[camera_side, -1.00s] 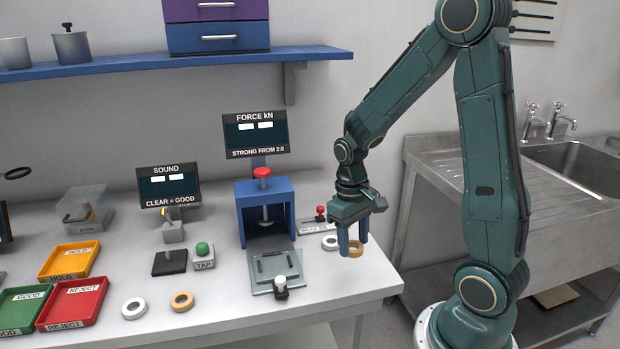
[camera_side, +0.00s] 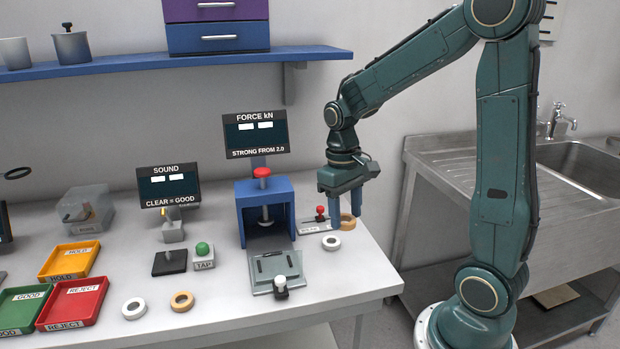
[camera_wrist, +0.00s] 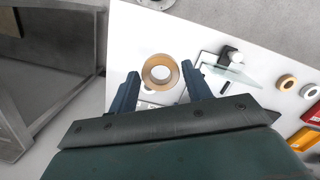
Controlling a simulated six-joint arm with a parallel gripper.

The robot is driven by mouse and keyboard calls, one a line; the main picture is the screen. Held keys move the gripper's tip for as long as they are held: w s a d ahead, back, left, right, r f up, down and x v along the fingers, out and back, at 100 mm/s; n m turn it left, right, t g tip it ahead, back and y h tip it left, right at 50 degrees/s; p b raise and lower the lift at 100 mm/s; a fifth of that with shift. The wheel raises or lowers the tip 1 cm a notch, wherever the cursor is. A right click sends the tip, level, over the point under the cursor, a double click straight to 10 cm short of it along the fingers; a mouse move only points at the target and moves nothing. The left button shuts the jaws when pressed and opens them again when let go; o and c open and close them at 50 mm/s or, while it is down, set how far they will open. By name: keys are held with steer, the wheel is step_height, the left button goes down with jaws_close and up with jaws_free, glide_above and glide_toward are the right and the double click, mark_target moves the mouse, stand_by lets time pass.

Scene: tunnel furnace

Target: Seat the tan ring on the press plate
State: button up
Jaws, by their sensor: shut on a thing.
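My gripper (camera_side: 345,209) is shut on a tan ring (camera_side: 347,222) and holds it above the right part of the bench. In the wrist view, the held tan ring (camera_wrist: 147,80) sits between the two fingers of my gripper (camera_wrist: 160,72). The press plate (camera_side: 292,267) is a grey slotted plate in front of the blue press, to the left of my gripper. The plate also shows in the wrist view (camera_wrist: 216,76), right of the fingers. Another tan ring (camera_side: 182,301) lies flat on the bench at front left.
The blue press (camera_side: 283,188) with a red knob stands behind the plate. A white ring (camera_side: 331,242) lies near my gripper, and another (camera_side: 134,308) lies at front left. A white-topped black knob (camera_side: 281,285) stands at the plate's front edge. A red-knobbed lever (camera_side: 320,213) is close by.

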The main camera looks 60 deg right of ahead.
glide_toward(276, 261)
steer(key=w+d, duration=0.2)
steer(key=d, duration=0.2)
steer(key=shift+w+a+f, duration=0.1)
steer(key=shift+f, duration=1.15)
steer(key=shift+w+a+f, duration=0.1)
steer(key=shift+f, duration=1.15)
steer(key=shift+f, duration=0.15)
steer(key=shift+f, duration=1.6)
steer(key=shift+f, duration=0.2)
steer(key=shift+f, duration=1)
steer(key=shift+f, duration=0.4)
steer(key=o, duration=0.8)
